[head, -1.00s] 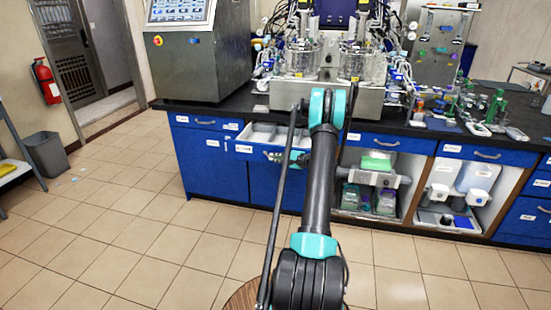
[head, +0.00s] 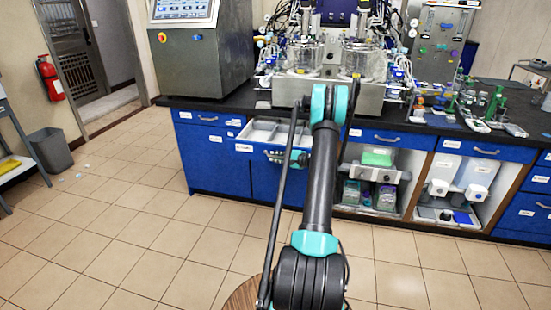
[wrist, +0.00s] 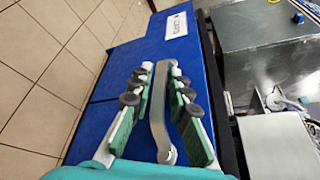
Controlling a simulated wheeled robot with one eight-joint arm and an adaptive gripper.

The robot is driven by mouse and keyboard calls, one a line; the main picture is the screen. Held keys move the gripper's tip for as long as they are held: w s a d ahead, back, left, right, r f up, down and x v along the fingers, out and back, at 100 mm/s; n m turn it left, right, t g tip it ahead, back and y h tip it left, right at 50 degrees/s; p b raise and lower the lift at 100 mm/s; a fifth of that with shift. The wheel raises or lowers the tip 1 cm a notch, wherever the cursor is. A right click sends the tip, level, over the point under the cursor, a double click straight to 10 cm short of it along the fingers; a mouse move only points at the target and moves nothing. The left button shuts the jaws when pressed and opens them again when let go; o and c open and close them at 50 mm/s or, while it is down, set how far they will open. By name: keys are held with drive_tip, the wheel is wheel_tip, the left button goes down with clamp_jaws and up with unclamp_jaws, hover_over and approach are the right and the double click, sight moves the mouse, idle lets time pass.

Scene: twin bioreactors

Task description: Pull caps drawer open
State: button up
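The caps drawer (head: 243,147) stands open below the black bench in the head view, and its pale compartments show. In the wrist view its blue front (wrist: 185,60) carries a white label (wrist: 176,26) that seems to read CAPS. A grey bar handle (wrist: 156,118) is on that front. My gripper (wrist: 160,72) has one finger on each side of the handle. The fingers are apart, with a visible gap to the bar on the right side; contact on the left is unclear.
The black bench (head: 215,104) bears the steel control cabinet (head: 200,65) and the bioreactors (head: 300,58). A closed blue drawer (head: 205,119) is to the left.

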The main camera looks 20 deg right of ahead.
drive_tip(key=v, duration=1.2)
drive_tip(key=shift+a, duration=0.1)
drive_tip(key=s+a+r+n+g+h, duration=0.1)
drive_tip(key=s+a+r+n+g, duration=0.2)
drive_tip(key=a, duration=0.4)
drive_tip(key=s+a+r+n+g+h, duration=0.1)
drive_tip(key=s+a+r+n, duration=0.1)
drive_tip(key=s+a, duration=0.5)
drive_tip(key=s+a+r+n+g+h, duration=0.1)
drive_tip(key=s+a+r+n+g, duration=0.15)
drive_tip(key=a, duration=0.55)
drive_tip(key=s+a+f+n+g+h, duration=0.1)
drive_tip(key=s+a+n+h, duration=0.1)
drive_tip(key=s, duration=1)
drive_tip(key=s+a+f+n+h, duration=0.2)
drive_tip(key=s+n+h, duration=0.2)
drive_tip(key=s+n, duration=0.3)
drive_tip(key=s, duration=0.5)
drive_tip(key=shift+a+g, duration=0.25)
drive_tip(key=shift+g, duration=0.1)
